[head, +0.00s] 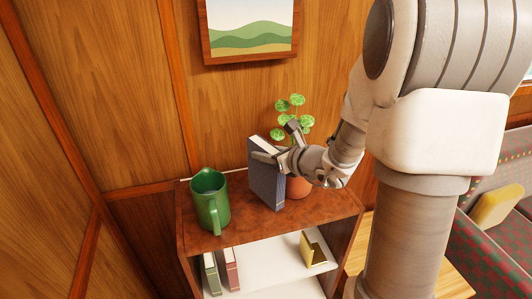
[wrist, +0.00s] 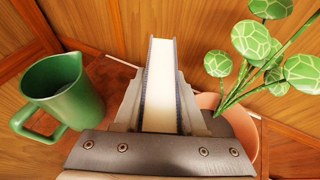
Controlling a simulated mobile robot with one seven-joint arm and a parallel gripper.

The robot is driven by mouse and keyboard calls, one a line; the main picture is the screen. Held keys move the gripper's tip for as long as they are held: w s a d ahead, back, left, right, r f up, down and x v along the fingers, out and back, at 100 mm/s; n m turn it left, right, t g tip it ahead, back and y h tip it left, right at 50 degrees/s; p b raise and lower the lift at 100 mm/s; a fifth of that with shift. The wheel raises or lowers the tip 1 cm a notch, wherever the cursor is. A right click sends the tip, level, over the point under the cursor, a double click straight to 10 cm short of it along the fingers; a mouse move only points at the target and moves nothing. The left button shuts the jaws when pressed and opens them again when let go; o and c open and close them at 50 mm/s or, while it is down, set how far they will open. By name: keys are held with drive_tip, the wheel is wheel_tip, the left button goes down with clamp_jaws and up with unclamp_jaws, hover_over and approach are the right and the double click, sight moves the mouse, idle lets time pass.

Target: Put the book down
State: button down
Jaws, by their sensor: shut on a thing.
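A dark blue book (head: 266,182) with pale pages stands upright at the top of a wooden shelf unit (head: 232,236). My gripper (head: 272,155) is shut on the book, coming in from the right. In the wrist view the book (wrist: 161,85) sits between the two fingers (wrist: 160,108), page edges toward the camera. The book's lower edge is at or just above the shelf top; I cannot tell if it touches. The fingers hide part of its sides.
A green jug (head: 209,201) stands left of the book, with a small gap. A potted plant (head: 299,186) is close on the right, partly behind my gripper. More books (head: 231,270) and a yellow object (head: 313,249) are on the lower shelf. The shelf top's front strip is clear.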

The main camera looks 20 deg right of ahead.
drive_tip(key=shift+f, duration=0.15)
drive_tip(key=shift+c, duration=2.4)
unclamp_jaws()
